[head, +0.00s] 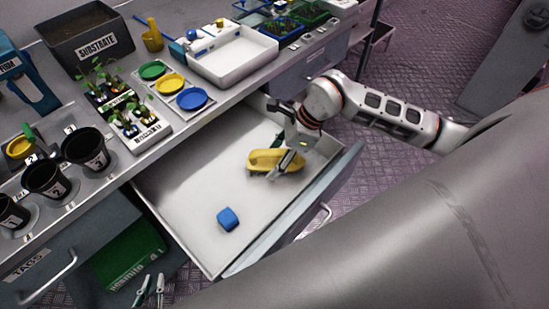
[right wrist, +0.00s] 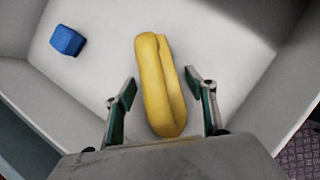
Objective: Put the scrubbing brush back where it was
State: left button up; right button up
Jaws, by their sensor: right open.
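The scrubbing brush (head: 262,158) has a yellow back and lies in the open drawer (head: 180,205), toward its far right part. In the head view a dark fringe shows under its edge. In the right wrist view the brush (right wrist: 158,85) lies lengthwise between the fingers. My right gripper (head: 284,163) is over the brush, open, with one finger on each side and a gap on both sides. It also shows in the right wrist view (right wrist: 161,80). My left gripper (head: 151,284) shows only its fingertips at the bottom left, apart and empty, below the counter.
A blue block (head: 228,219) lies in the drawer, apart from the brush; much of the drawer floor is bare. The counter holds a substrate box (head: 90,42), a white tray (head: 232,58), coloured dishes (head: 171,83) and black pots (head: 85,149).

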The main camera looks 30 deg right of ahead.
jog(key=shift+r, duration=0.1)
jog(key=v, duration=1.2)
